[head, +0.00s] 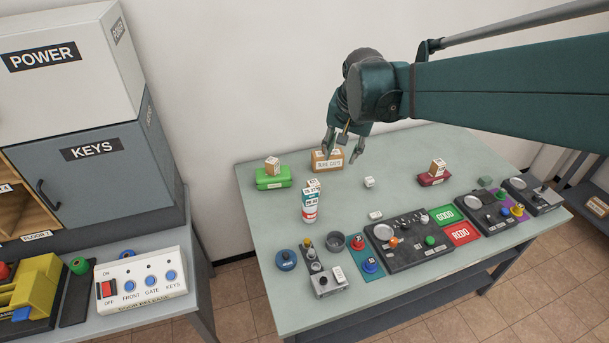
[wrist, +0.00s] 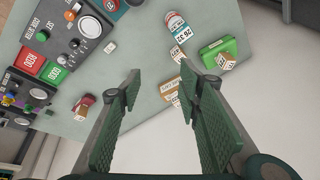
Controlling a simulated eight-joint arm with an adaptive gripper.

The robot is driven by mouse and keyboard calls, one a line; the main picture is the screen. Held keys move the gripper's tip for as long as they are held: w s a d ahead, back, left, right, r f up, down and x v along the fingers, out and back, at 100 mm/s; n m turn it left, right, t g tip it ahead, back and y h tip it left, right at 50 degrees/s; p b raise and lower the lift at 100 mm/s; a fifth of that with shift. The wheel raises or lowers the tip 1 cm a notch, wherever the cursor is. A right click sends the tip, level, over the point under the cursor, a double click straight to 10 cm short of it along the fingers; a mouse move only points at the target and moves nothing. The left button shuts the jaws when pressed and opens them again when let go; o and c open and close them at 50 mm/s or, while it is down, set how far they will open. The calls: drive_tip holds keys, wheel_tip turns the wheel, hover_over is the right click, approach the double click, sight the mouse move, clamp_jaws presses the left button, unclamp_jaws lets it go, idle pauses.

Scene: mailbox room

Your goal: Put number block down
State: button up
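Several small lettered or numbered blocks are in view; I cannot tell which one the task means. A white block (head: 369,182) lies alone on the table, right of the brown box (head: 327,160). My gripper (head: 345,152) is above the back of the table, by the brown box. In the wrist view its fingers (wrist: 160,80) are wide apart with nothing held between them.
The table (head: 270,215) has control panels (head: 405,242) along its front, with green and red pads (head: 461,234) beside them. A small white piece (head: 375,215) lies behind the panels. The table's middle is mostly clear. A grey KEYS cabinet (head: 100,165) stands left.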

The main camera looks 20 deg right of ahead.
drive_tip(key=s+a+n+t, duration=0.1)
drive_tip(key=s+a+n, duration=0.3)
drive_tip(key=s, duration=0.5)
drive_tip(key=s+a+f+n+t, duration=0.1)
drive_tip(key=s+a+n, duration=0.3)
drive_tip(key=s+a, duration=0.4)
drive_tip(key=shift+s+t+y, duration=0.4)
drive_tip(key=shift+s+t, duration=0.3)
drive_tip(key=shift+s, duration=0.45)
drive_tip(key=shift+f, duration=0.1)
drive_tip(key=shift+f+b, duration=0.35)
drive_tip(key=shift+b, duration=0.05)
